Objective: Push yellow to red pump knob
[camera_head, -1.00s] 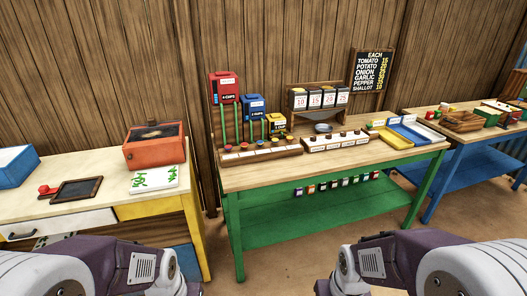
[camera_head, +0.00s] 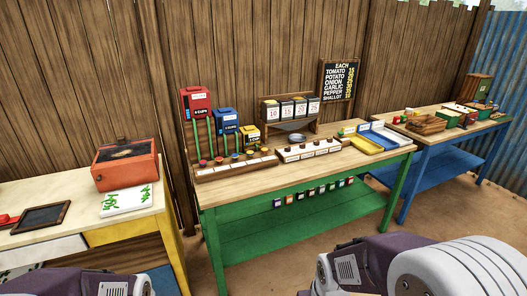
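The red pump (camera_head: 195,101) is the tallest of three wall-side pumps on the green-legged table. The blue pump (camera_head: 226,122) stands to its right, and the small yellow pump (camera_head: 250,134) is right of that. A low wooden rack (camera_head: 236,168) with white labels lies in front of them. Several small coloured knobs sit along its back edge, with a red one (camera_head: 203,162) at the left end. The other knobs' colours are too small to tell surely. Only my purple and white arm links show at the bottom edge, apart from the table; neither gripper is in view.
A second rack (camera_head: 308,150) with dark knobs lies to the right, near yellow (camera_head: 360,146) and blue (camera_head: 385,140) trays. An orange box (camera_head: 126,166) stands on the left table. The green table's front edge (camera_head: 300,178) is clear.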

